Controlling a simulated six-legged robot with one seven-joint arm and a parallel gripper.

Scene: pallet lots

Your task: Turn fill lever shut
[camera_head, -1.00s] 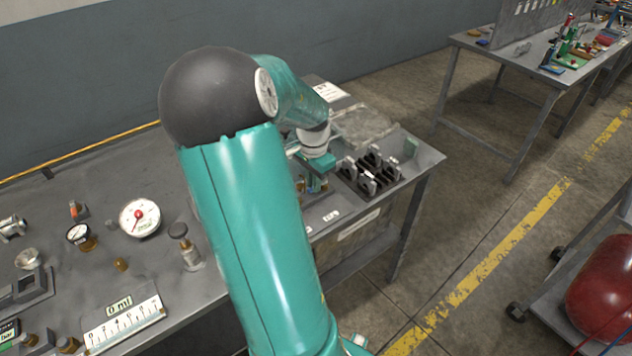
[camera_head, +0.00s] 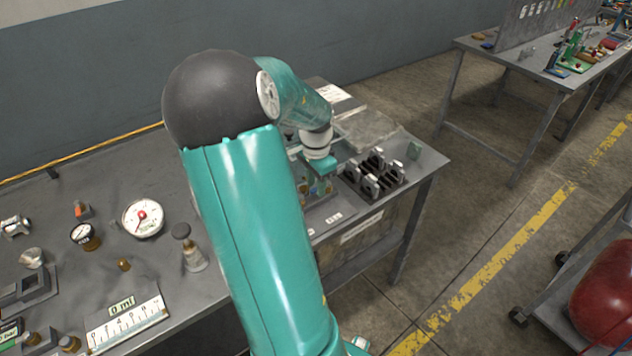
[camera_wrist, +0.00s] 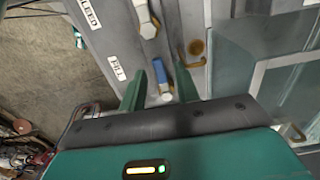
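In the wrist view, the fill lever (camera_wrist: 160,70) has a blue grip and lies beside a white label (camera_wrist: 117,67) that appears to read FILL. My gripper (camera_wrist: 160,78) is open, with one green finger on each side of the lever. I see gaps between the fingers and the blue grip; I cannot tell the depth between them.
A BLEED label (camera_wrist: 90,15) and a pale lever (camera_wrist: 146,20) sit farther up the panel. A brass hook-shaped part (camera_wrist: 194,52) is close to the right finger. Clear panes stand at right. Dark clamp-like blocks (camera_head: 374,176) stand on the bench right of my gripper.

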